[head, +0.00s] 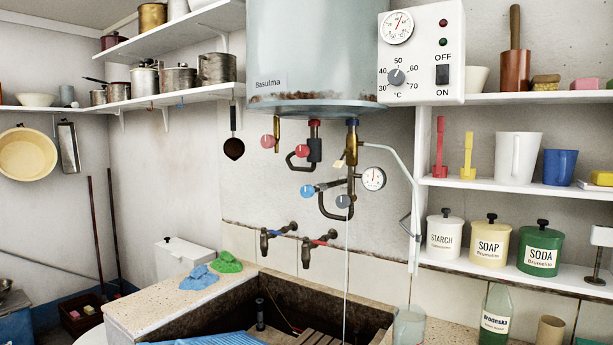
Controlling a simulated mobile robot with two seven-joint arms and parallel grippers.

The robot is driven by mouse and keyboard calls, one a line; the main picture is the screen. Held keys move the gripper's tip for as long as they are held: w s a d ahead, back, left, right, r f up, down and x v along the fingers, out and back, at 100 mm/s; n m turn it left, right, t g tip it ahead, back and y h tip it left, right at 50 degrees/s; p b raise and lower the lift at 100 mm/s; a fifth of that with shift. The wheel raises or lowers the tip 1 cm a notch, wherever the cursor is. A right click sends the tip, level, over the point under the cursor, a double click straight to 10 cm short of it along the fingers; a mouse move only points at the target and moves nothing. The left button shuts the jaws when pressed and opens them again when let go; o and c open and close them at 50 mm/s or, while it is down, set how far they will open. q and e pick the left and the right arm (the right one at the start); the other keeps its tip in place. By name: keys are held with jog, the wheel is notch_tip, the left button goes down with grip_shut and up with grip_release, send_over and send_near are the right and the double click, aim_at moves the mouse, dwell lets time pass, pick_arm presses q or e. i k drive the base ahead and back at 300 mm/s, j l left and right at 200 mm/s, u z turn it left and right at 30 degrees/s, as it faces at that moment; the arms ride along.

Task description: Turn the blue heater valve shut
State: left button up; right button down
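The blue heater valve (307,191) is a small round blue knob at the left end of a short fitting on the pipework under the heater. The heater (315,55) is a large pale grey-blue cylinder labelled Basulma. A brass pipe (351,160) with a blue collar comes down from it beside the valve. A grey knob (343,201) sits just right of and below the blue one. A thin pale vertical line (346,270), seemingly water, runs from there down to the trough. Whether the valve is open cannot be told from the knob. Neither gripper is in view.
Two red knobs (267,141) (302,151) and a round gauge (373,179) crowd the pipes. Wall taps (275,236) sit below, above the stone trough (140,305). Shelves with jars (487,243) stand right. A glass (409,325) and bottle (495,315) stand at front right.

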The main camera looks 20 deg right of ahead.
aim_at(308, 190)
jog(key=z, duration=1.55)
jog(key=i+j+z, duration=0.1)
jog(key=j+z, duration=0.45)
jog(key=j, duration=0.25)
jog(key=i, duration=0.05)
